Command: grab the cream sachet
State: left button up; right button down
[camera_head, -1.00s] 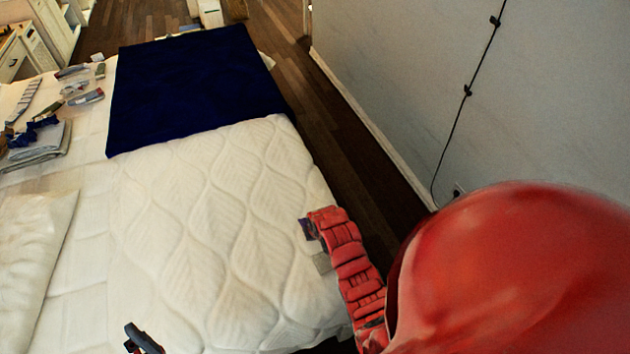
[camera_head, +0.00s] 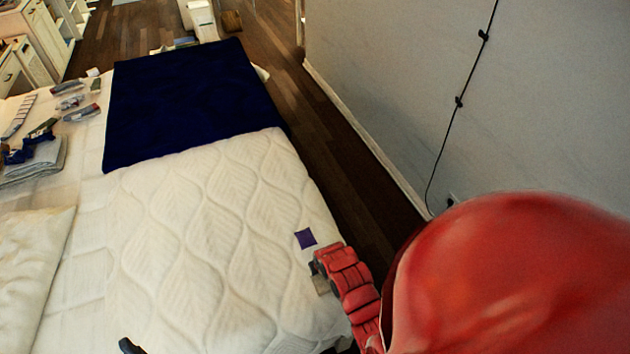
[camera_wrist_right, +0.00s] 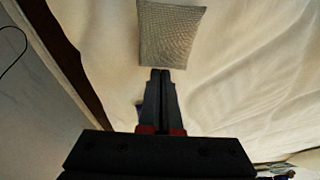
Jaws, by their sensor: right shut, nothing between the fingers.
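The cream sachet (camera_wrist_right: 170,35) is a small woven beige-grey square lying on the bed, just beyond my fingertips in the right wrist view. In the head view its edge shows as a pale patch (camera_head: 321,286) beside my red right arm, which partly covers it. My right gripper (camera_wrist_right: 160,72) is shut and empty, its tips close to the sachet's near edge; I cannot tell if they touch. In the head view my right gripper (camera_head: 317,262) is over the bed's right edge. A dark tip of my left gripper (camera_head: 128,346) shows at the bottom edge; its jaws are unclear.
A purple sachet (camera_head: 305,239) lies on the white quilt (camera_head: 200,230) near my right gripper. A dark blue blanket (camera_head: 190,100) covers the far part. Folded cloths (camera_head: 35,160) and small packets (camera_head: 80,112) lie at left. A wall (camera_head: 400,90) stands at right.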

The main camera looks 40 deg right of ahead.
jog(key=s, duration=0.2)
jog(key=s+a, duration=0.1)
jog(key=s, duration=0.2)
jog(key=shift+s+a, duration=0.15)
jog(key=shift+s, duration=0.05)
